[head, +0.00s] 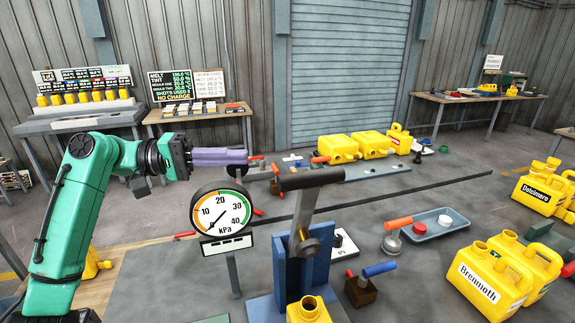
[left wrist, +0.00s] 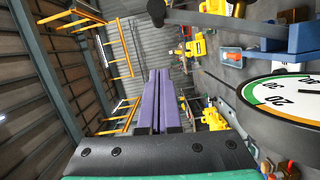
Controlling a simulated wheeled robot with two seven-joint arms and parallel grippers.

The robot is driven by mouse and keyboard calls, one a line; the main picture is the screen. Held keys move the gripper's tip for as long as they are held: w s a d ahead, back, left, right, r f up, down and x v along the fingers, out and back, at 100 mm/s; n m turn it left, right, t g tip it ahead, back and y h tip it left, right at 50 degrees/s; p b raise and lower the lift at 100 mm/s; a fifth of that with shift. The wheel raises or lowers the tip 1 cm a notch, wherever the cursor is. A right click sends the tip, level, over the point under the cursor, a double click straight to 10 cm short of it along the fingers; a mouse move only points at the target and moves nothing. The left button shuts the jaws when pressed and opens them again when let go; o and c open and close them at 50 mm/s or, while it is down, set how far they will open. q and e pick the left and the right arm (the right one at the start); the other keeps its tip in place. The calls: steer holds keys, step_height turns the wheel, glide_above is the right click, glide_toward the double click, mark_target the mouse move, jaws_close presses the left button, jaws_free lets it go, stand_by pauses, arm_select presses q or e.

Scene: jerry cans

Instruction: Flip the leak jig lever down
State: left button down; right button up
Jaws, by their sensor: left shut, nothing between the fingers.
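The leak jig (head: 282,290) is a blue stand on a blue base at the front middle. Its grey lever (head: 304,212) stands up, slightly tilted, with a black crossbar handle (head: 312,179) on top. The neck of a yellow can (head: 308,312) shows at the jig's foot. My left gripper (head: 246,156) has purple fingers, shut and empty. In the head view it points right, left of the handle and a little higher, with no contact visible. In the left wrist view the shut fingers (left wrist: 160,75) lie below the dark handle (left wrist: 205,19). My right gripper is not in view.
A kPa gauge (head: 221,211) on a post stands left of the jig, below my left gripper. A brown block with a blue handle (head: 379,269) and a blue-grey tray (head: 431,224) lie to the right. Yellow Brenmoth cans (head: 487,285) stand at the front right.

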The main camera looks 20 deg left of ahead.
arm_select(q)
steer(key=d+p, duration=0.6)
steer(key=d, duration=0.4)
steer(key=shift+d+f, duration=0.3)
steer(key=shift+f, duration=0.1)
steer(key=shift+w, duration=0.1)
steer(key=shift+f, duration=0.1)
